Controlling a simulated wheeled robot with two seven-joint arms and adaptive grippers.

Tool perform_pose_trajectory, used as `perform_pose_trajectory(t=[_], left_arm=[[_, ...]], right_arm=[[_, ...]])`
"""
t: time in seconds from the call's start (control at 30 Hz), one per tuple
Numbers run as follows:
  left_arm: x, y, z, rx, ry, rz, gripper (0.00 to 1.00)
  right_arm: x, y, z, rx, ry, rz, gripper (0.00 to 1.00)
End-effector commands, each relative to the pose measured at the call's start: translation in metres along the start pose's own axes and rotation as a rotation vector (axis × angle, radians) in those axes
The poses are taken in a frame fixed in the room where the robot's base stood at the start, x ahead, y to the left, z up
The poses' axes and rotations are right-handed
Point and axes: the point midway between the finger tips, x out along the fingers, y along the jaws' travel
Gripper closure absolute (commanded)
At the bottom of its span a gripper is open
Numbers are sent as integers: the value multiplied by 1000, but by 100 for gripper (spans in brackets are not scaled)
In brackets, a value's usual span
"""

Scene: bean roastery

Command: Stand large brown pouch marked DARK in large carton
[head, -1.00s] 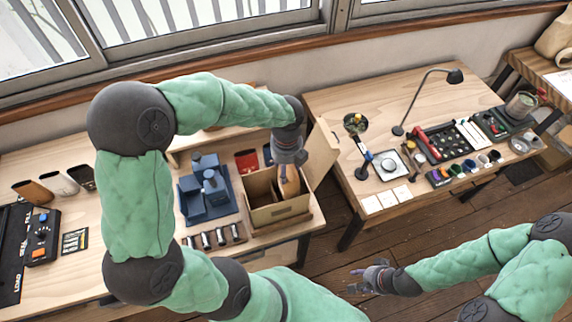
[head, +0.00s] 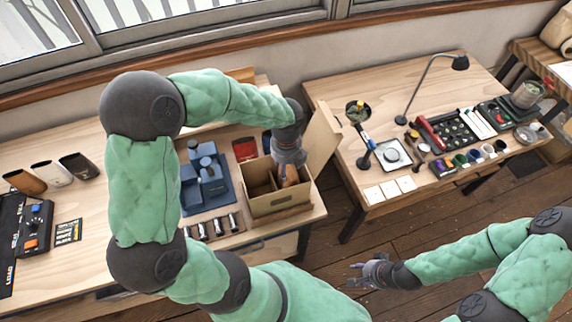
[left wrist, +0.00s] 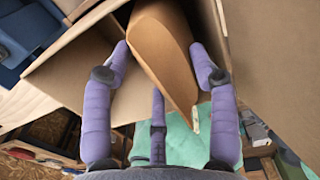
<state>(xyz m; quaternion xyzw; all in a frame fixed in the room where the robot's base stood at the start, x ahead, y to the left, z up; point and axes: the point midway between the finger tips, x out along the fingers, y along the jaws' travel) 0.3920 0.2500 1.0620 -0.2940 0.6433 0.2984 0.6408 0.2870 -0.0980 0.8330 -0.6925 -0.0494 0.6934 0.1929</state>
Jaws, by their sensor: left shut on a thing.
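The brown pouch (head: 289,174) is in my left gripper (head: 287,165), at the right compartment of the large carton (head: 281,203). In the left wrist view the pouch (left wrist: 163,45) stands between the purple fingers of the left gripper (left wrist: 160,52), with carton walls (left wrist: 82,42) around it. Its lower part is hidden inside the carton, so I cannot tell whether it touches the floor. No DARK mark is readable. My right gripper (head: 356,276) is open and empty, over the floor away from the tables.
A carton flap (head: 321,138) stands up on the right. A blue tray (head: 207,184) with blocks is left of the carton, and a red packet (head: 245,150) is behind it. Several metal cylinders (head: 218,227) stand in front. A second table (head: 440,100) holds a lamp and tools.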

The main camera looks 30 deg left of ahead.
Motion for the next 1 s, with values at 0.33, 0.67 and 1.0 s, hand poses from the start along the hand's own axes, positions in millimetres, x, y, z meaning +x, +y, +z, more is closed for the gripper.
perform_pose_trajectory(t=[0.33,0.67,1.0], left_arm=[[0,0,0,0,-1,-1,100],[0,0,0,0,-1,-1,13],[0,0,0,0,0,-1,0]], right_arm=[[0,0,0,0,0,0,60],[0,0,0,0,0,0,60],[0,0,0,0,0,0,60]])
